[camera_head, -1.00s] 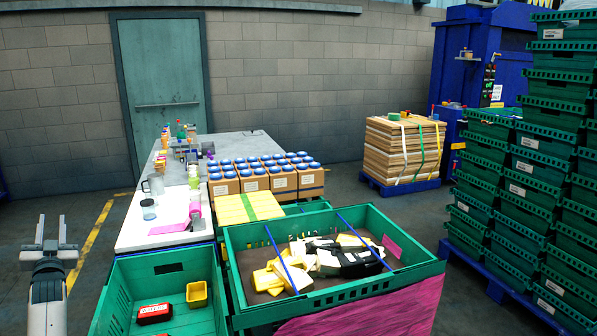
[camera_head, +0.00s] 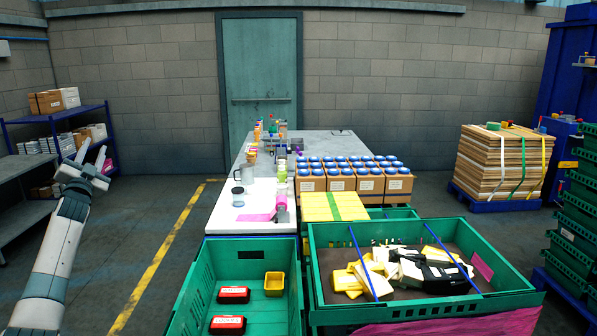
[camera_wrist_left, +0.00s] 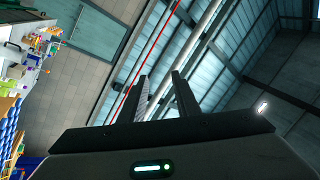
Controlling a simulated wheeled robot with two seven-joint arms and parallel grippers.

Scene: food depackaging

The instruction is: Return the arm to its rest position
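My left gripper (camera_head: 92,155) is raised at the left of the head view, over the floor and well clear of the table and crates. Its two fingers point up and stand apart with nothing between them. In the left wrist view the two fingers (camera_wrist_left: 158,98) are parted and empty, with the roof behind them. My right gripper is not in view.
The front left green crate (camera_head: 195,285) holds two red-and-black packs (camera_head: 233,294) and a yellow tub (camera_head: 274,283). The green crate at right (camera_head: 318,270) holds yellow, white and black packs. A white-topped table (camera_head: 226,213) stands behind. A blue shelf (camera_head: 55,116) is at far left.

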